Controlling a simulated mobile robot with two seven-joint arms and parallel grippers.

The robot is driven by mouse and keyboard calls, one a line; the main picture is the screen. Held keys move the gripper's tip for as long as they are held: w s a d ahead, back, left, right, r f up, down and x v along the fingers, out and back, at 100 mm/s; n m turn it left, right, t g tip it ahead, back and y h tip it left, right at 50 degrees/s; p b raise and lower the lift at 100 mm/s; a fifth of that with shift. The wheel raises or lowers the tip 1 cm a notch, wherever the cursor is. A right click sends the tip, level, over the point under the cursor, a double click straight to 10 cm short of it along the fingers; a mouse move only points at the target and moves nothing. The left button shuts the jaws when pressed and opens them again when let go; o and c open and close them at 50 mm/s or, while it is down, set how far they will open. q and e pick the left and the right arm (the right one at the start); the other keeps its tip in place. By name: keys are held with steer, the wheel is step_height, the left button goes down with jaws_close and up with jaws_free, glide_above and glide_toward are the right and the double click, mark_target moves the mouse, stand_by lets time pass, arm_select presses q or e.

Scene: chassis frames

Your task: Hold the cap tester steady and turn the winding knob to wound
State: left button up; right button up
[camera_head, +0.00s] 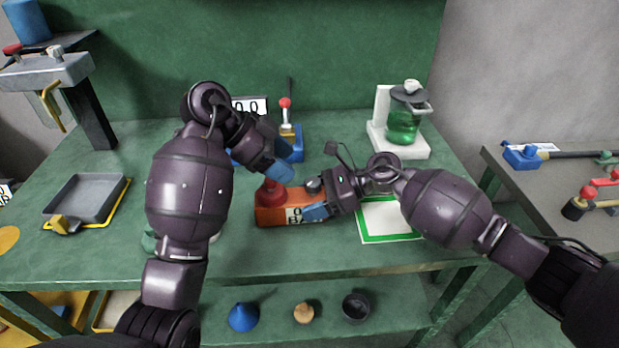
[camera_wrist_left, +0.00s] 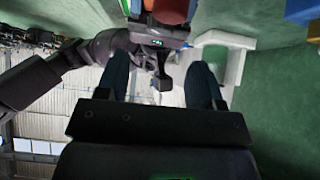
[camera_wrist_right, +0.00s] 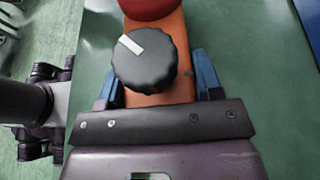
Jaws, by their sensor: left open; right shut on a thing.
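The cap tester (camera_head: 268,215) is an orange box on the green bench, with a label on its front. A red dome (camera_head: 271,192) sits at its left end. The black winding knob (camera_head: 313,185) is at the right end; in the right wrist view the knob (camera_wrist_right: 145,62) has a white mark pointing to the upper left. My right gripper (camera_head: 316,208) is shut on the orange body, with its blue fingers on either side beside the knob. My left gripper (camera_head: 280,171) is open and empty, just above the dome. Its spread fingers also show in the left wrist view (camera_wrist_left: 160,85).
A white stand with a green-filled jar (camera_head: 403,120) is at the back right. A green-bordered white mat (camera_head: 388,236) lies right of the tester. A blue-based device with a red-knobbed lever (camera_head: 287,103) stands behind. A grey tray (camera_head: 85,197) is at the left. Bare bench lies in front.

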mark_target(313, 182)
arm_select(q)
steer(key=x, duration=0.7)
steer(key=shift+d+f, duration=0.15)
steer(key=c, duration=0.9)
steer(key=shift+c, duration=0.2)
steer(key=shift+m, duration=0.3)
steer(key=shift+w+m+g, duration=0.1)
steer(key=shift+m+g, duration=1.1)
steer(key=shift+m+g+y, duration=0.6)
steer(key=shift+m+g, duration=0.5)
steer(key=shift+m, duration=0.5)
